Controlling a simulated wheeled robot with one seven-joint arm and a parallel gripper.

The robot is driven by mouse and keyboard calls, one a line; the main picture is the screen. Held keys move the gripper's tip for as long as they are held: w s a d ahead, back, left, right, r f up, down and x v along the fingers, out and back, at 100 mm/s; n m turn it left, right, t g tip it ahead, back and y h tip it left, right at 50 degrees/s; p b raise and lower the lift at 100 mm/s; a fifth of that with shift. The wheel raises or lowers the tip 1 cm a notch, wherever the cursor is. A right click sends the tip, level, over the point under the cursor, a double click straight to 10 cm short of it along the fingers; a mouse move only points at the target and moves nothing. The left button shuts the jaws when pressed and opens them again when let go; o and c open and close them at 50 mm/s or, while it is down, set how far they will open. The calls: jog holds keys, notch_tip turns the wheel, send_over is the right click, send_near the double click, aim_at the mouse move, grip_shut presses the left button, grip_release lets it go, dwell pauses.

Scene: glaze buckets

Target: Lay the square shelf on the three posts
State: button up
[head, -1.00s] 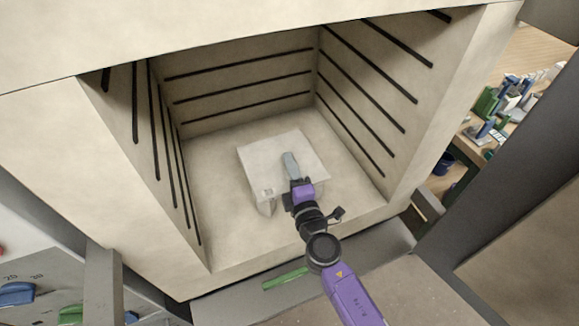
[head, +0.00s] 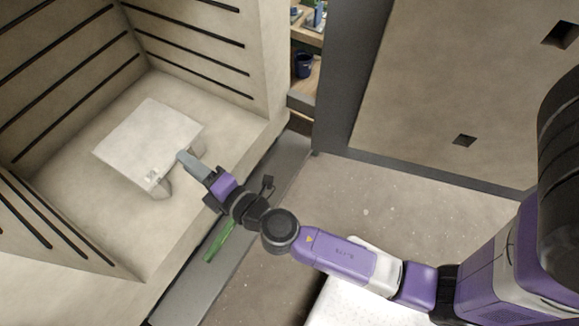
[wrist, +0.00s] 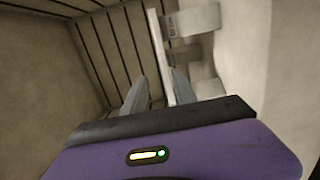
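The square shelf (head: 145,138) is a pale slab inside the kiln, lying flat on posts as far as I can see. A front post (head: 163,188) shows under its near corner; most of the support is hidden. In the wrist view the shelf (wrist: 158,50) is a thin edge-on strip, with pale posts (wrist: 192,20) on its right side. My gripper (head: 184,157) is at the shelf's near edge. In the wrist view its fingers (wrist: 158,90) are apart, one on each side of the shelf's edge, with a visible gap on the left.
The kiln's grooved walls (head: 70,65) stand close around the shelf. A green object (head: 218,241) lies on the grey ledge (head: 262,190) at the kiln's front. A dark blue bucket (head: 303,66) is outside, beyond the kiln.

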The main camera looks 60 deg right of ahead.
jog(key=s+f+m+g+y, duration=0.1)
jog(key=s+m+g+y, duration=0.2)
jog(key=s+m, duration=1.4)
jog(key=s+r, duration=0.3)
jog(key=s, duration=0.4)
jog(key=s+d+r+h, duration=0.1)
jog(key=s+r, duration=0.3)
jog(key=s, duration=0.3)
jog(key=shift+s+d, duration=0.15)
jog(key=shift+s, duration=0.2)
jog(key=shift+f, duration=0.1)
